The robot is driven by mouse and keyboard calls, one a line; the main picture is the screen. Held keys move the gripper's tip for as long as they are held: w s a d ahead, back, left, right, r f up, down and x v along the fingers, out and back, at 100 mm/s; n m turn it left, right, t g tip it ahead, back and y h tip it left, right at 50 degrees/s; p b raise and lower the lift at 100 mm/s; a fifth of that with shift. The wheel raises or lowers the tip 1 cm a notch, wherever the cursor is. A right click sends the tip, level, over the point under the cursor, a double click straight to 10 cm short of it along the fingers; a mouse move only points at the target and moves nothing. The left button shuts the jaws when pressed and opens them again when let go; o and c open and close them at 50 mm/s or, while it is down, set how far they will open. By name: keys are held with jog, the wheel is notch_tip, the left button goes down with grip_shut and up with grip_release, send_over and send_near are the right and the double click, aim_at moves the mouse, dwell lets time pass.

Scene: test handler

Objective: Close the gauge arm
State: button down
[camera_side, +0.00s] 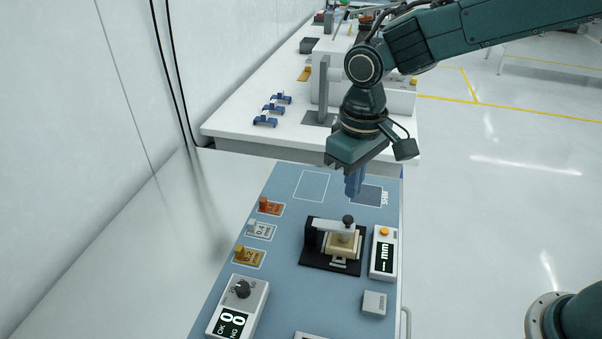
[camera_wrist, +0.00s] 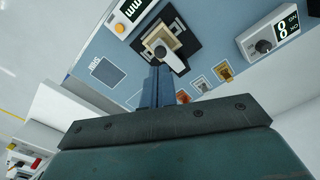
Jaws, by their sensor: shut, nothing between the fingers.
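The gauge (camera_side: 311,258) has a black base and post with a white gauge arm (camera_side: 330,227) reaching right from the post. A black knob (camera_side: 348,220) tops the arm's free end, over a beige block (camera_side: 341,246). In the wrist view the white arm (camera_wrist: 173,61) and knob (camera_wrist: 160,51) appear just beyond the fingertips. Whether the arm rests on the block or is slightly raised, I cannot tell. My gripper (camera_side: 353,193) has its blue fingers together and empty, pointing down, above and behind the knob, apart from it. Its fingers also show in the wrist view (camera_wrist: 157,72).
A display box with an orange button (camera_side: 384,232) stands close right of the gauge. Coloured shim blocks (camera_side: 270,207) line the mat's left side. A dial box (camera_side: 239,308) is at front left, a small grey block (camera_side: 374,303) at front right. The mat behind the gauge is mostly clear.

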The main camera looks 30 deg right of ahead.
jog(key=shift+r, duration=0.1)
dwell(0.3)
jog(key=r+m, duration=0.2)
jog(key=m, duration=0.1)
notch_tip(320, 180, up, 4)
jog(key=m, duration=0.6)
send_over(349, 218)
jog(key=shift+s+r+m, duration=0.1)
jog(key=shift+r+m, duration=0.95)
jog(key=shift+m, duration=0.45)
jog(key=shift+f, duration=0.1)
notch_tip(349, 218, down, 14)
jog(key=shift+r, duration=0.1)
